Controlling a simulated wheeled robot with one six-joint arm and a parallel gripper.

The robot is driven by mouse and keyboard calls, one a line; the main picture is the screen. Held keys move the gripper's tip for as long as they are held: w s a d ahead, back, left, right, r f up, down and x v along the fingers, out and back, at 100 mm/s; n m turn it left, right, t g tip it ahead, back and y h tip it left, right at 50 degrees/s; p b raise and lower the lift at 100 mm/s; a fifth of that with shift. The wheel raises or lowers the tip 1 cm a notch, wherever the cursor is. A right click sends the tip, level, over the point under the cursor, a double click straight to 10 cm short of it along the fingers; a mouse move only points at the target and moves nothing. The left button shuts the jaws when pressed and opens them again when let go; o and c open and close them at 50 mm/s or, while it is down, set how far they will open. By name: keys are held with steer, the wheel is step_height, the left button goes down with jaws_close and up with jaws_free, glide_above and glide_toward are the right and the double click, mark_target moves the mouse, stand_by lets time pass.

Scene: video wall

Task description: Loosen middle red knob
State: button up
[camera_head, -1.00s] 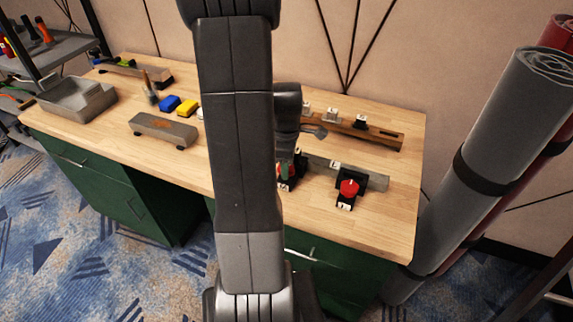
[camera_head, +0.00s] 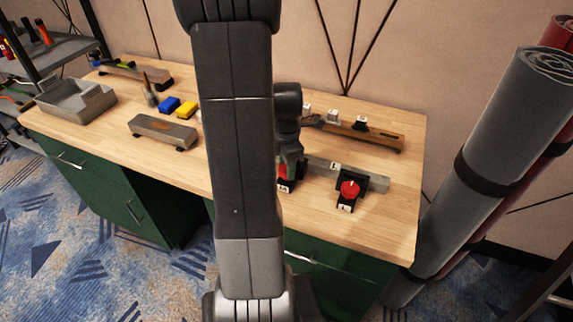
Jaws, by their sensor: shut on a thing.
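A red knob (camera_head: 282,172) on a black block is partly hidden by my arm; I take it for the middle one. My gripper (camera_head: 289,168) points down over it and is shut on it, though the fingertips are hard to make out. Another red knob (camera_head: 350,188) sits on a black base with a white label at the right end of the grey rail (camera_head: 376,182). Any knob further left is hidden behind my arm.
A wooden rail (camera_head: 375,136) with small switches lies behind the knobs. A grey block (camera_head: 162,131), blue and yellow pieces and a grey tray (camera_head: 76,100) are at left on the wooden bench (camera_head: 385,215). Rolled mats (camera_head: 500,150) stand at right.

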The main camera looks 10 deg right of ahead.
stand_by(0.3)
steer(key=o, duration=1)
steer(key=shift+c, duration=0.2)
step_height(320, 180, up, 14)
steer(key=shift+f, duration=0.15)
step_height(320, 180, down, 14)
steer(key=shift+r, duration=0.15)
stand_by(0.3)
